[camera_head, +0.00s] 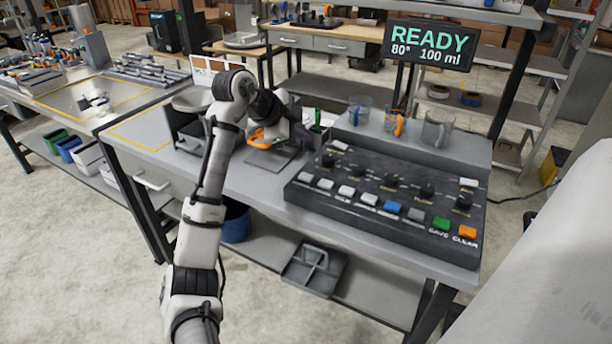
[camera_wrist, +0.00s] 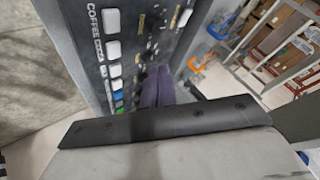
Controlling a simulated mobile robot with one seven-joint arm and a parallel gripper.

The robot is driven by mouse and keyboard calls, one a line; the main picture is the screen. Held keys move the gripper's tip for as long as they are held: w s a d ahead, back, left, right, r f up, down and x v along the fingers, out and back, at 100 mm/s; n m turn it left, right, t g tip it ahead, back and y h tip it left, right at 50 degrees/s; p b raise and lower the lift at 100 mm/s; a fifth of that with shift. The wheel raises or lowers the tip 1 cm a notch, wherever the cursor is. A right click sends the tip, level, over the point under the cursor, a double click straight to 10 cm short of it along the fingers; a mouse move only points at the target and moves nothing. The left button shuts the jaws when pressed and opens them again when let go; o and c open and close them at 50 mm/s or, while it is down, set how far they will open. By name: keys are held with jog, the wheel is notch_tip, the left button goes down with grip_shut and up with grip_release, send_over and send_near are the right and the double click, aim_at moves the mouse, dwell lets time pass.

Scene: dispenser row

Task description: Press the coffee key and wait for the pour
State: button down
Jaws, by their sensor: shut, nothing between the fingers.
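The dark control panel (camera_head: 385,215) stands on the bench with a row of white, blue, grey, green and orange keys. In the wrist view the word COFFEE is readable beside the white coffee key (camera_wrist: 111,20). In the head view the front-left white key (camera_head: 308,178) has a label too small to read. The display (camera_head: 430,46) reads READY, 80°, 100 ml. My gripper (camera_wrist: 159,72) is shut and empty, its dark purple fingers in front of the panel, to the right of the key row. Contact with the panel cannot be told.
Cups with a blue handle (camera_head: 360,110), an orange handle (camera_head: 396,122) and a grey body (camera_head: 437,130) stand on the ledge behind the panel. An orange item (camera_head: 262,139) lies by my wrist. A grey tray (camera_head: 313,270) sits on the lower shelf.

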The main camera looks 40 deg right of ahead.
jog(key=shift+f, duration=0.15)
jog(key=b, duration=0.6)
send_over(302, 177)
notch_tip(302, 177, down, 8)
jog(key=shift+s+r, duration=0.1)
jog(key=shift+r, duration=0.1)
jog(key=shift+f, duration=0.45)
dwell(1.1)
jog(key=shift+f, duration=0.4)
jog(key=shift+f+b, duration=0.35)
jog(key=shift+f, duration=0.15)
dwell(0.5)
dwell(0.3)
jog(key=shift+r+p, duration=0.75)
jog(key=shift+r, duration=0.15)
jog(key=shift+r, duration=0.1)
